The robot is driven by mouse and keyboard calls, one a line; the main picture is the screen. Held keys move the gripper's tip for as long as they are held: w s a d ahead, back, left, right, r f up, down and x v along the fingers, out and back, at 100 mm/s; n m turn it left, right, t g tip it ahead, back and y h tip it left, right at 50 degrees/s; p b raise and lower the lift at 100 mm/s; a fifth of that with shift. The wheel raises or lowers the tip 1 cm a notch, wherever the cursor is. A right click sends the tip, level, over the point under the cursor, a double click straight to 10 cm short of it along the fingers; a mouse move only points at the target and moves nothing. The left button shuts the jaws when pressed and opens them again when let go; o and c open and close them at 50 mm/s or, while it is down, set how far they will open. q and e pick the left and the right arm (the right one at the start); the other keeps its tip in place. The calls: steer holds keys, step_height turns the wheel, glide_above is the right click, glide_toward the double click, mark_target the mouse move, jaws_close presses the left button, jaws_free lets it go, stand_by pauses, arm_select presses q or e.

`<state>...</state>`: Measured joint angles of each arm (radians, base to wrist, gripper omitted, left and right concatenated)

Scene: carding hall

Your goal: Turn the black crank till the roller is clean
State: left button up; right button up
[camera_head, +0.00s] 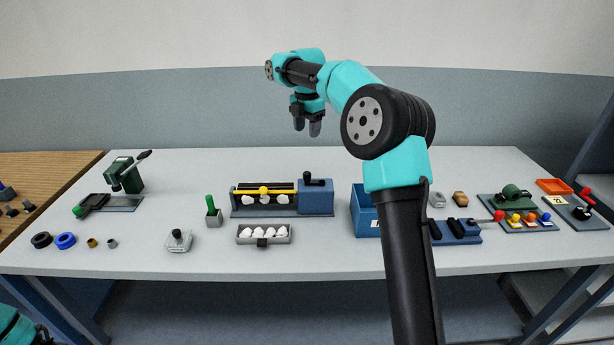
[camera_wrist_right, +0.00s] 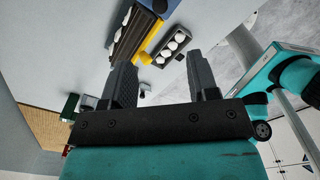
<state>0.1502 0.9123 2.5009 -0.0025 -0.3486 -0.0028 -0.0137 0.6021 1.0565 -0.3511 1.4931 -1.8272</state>
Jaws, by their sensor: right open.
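The carding device has a dark roller (camera_head: 280,199) with white tufts on it and a yellow bar (camera_head: 263,190) across it. A blue housing (camera_head: 316,197) stands at its right end, with a small black crank (camera_head: 315,181) on top. In the right wrist view the roller (camera_wrist_right: 128,38) and yellow bar (camera_wrist_right: 145,56) show at the top; the crank is not clear there. My right gripper (camera_head: 307,127) is open and empty, raised above and behind the device, fingers pointing down. Part of my left arm shows at the bottom left corner; its jaws cannot be made out.
A grey tray (camera_head: 243,240) with several white tufts lies in front of the device. A green-handled tool (camera_head: 212,212) stands left of it. A blue bin (camera_head: 362,216) stands to the right, partly behind my right arm. Other small devices stand at both table ends.

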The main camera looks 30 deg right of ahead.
mark_target(307, 173)
stand_by(0.3)
step_height(307, 173, down, 17)
steer(key=shift+f, duration=0.2)
stand_by(0.6)
steer(key=c, duration=0.9)
steer(key=shift+w, duration=0.1)
